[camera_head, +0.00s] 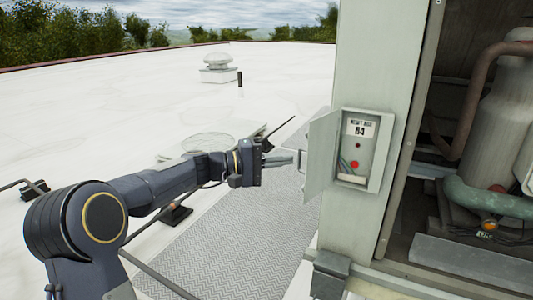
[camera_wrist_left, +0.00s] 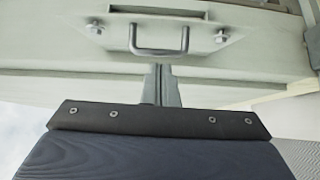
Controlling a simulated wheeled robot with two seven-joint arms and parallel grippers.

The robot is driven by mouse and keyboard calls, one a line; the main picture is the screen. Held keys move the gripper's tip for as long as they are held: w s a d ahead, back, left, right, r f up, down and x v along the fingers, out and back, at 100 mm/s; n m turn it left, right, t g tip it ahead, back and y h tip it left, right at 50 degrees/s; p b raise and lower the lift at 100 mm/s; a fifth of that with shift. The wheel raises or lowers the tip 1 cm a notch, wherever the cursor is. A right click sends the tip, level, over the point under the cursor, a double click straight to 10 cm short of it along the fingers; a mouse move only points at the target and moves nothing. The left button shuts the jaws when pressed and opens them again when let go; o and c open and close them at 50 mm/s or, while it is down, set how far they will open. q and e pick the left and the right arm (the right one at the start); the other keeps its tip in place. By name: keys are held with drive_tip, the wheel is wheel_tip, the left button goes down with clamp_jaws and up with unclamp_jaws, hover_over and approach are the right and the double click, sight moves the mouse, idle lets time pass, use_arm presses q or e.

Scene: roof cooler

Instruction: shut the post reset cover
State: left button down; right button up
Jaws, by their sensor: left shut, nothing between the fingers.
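The post reset cover (camera_head: 320,152) stands open, swung out to the left of a small box (camera_head: 360,150) on the pale post. In the left wrist view the closed fingers (camera_wrist_left: 161,80) point at a pale panel with a metal U-shaped handle (camera_wrist_left: 159,42), just short of the handle. My right gripper is not in view.
The post (camera_head: 375,60) stands beside an open machine bay with a tank (camera_head: 500,110) and pipes on the right. A grey tread walkway (camera_head: 235,240) runs below my left arm. The white roof to the left is mostly free, with a vent (camera_head: 218,68) farther back.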

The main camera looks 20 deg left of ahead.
use_arm(q)
drive_tip(key=shift+d, duration=0.3)
drive_tip(key=shift+f, duration=0.1)
